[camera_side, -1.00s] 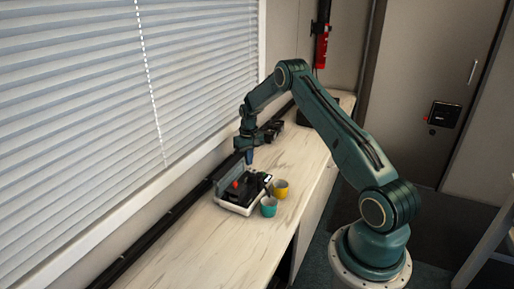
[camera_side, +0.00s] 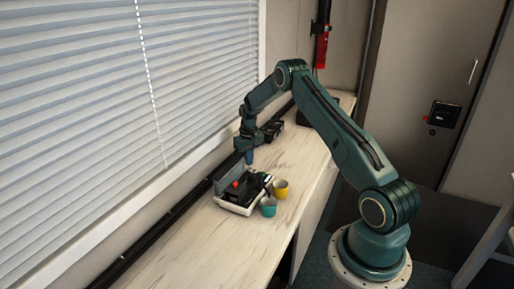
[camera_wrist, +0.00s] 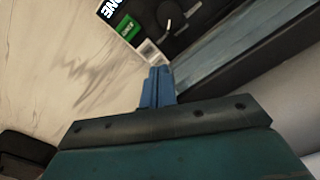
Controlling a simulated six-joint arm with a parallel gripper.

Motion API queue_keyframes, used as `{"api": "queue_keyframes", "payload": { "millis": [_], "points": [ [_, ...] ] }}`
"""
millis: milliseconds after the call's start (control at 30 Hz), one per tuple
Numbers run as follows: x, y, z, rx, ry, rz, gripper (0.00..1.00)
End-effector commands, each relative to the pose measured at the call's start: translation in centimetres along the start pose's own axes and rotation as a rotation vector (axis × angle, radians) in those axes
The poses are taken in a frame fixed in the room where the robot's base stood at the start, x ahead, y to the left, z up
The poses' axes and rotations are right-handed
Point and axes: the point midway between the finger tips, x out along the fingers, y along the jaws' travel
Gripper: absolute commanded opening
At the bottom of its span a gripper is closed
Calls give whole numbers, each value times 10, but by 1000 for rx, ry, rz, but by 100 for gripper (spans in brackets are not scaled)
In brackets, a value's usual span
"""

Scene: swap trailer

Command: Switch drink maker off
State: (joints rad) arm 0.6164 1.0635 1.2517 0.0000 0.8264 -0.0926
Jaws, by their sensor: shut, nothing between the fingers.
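The drink maker (camera_side: 240,192) is a low white and black machine with a red knob or button (camera_side: 236,184) on top. It sits on the wooden counter, near the window side. In the wrist view part of its dark body (camera_wrist: 178,22) shows at the top, with a green label (camera_wrist: 127,27) and white lettering. My gripper (camera_side: 249,158) is just above the far end of the machine, with its blue fingers pointing down. In the wrist view the blue fingers (camera_wrist: 158,72) are together and empty, near the machine's edge. I cannot tell whether they touch it.
A teal cup (camera_side: 268,208) and a yellow cup (camera_side: 281,191) stand close to the machine on its right. A black item (camera_side: 272,130) stands farther back on the counter (camera_side: 305,150). Window blinds (camera_side: 100,100) rise on the left. The near counter is clear.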

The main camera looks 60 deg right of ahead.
Motion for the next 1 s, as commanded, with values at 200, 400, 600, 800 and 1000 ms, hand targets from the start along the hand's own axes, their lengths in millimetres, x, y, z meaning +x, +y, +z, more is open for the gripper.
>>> {"api": "queue_keyframes", "payload": {
  "millis": [200,400,600,800,1000],
  "points": [
    [2,0,0,0,0,0,0],
    [4,0,0,0,0,0,0],
    [6,0,0,0,1,0,0],
    [8,0,0,0,1,0,0],
    [11,0,0,0,0,0,0]
  ]
}}
